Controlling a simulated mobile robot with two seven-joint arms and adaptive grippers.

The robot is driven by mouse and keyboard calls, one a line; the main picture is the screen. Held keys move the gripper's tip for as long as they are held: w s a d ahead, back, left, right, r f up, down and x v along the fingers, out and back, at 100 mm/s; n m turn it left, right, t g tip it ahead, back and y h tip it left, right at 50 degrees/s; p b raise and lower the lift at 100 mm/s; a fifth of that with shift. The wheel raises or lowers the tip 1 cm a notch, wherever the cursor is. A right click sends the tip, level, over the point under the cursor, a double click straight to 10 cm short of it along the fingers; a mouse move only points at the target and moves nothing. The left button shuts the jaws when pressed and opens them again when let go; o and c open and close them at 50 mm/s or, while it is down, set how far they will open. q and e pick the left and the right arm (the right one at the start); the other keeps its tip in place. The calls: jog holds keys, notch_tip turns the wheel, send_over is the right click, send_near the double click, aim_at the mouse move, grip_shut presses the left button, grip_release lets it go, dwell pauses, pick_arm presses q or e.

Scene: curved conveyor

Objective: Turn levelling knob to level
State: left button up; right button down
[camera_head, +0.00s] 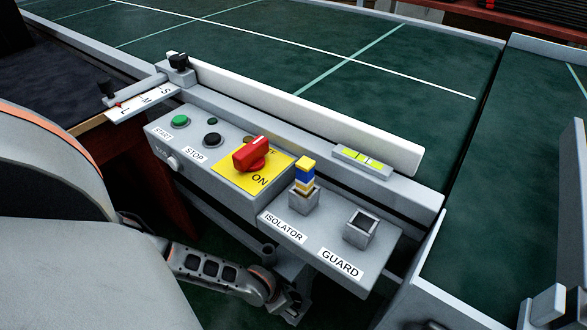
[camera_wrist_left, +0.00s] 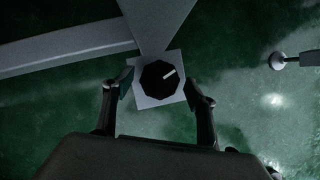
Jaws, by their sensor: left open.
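The levelling knob (camera_wrist_left: 160,78) is a black faceted knob with a white pointer line toward the upper right, on a pale square plate in the left wrist view. My left gripper (camera_wrist_left: 164,88) is open, with one finger on each side of the plate; I cannot tell whether either touches it. In the head view my left gripper (camera_head: 288,303) is low, below the control panel, and the knob is hidden there. A spirit level with a yellow-green vial (camera_head: 362,158) sits on the rail behind the panel; its bubble is too small to read. My right gripper does not show.
The control panel (camera_head: 225,190) carries a green start button (camera_head: 180,121), a black stop button (camera_head: 212,139), a red switch (camera_head: 251,155), an isolator key block (camera_head: 304,172) and a guard socket (camera_head: 360,226). The green conveyor belt (camera_head: 330,50) behind it is clear.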

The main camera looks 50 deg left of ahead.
pick_arm(q)
jog(key=shift+w+f, duration=0.1)
jog(key=shift+f, duration=0.05)
jog(key=c, duration=1.1)
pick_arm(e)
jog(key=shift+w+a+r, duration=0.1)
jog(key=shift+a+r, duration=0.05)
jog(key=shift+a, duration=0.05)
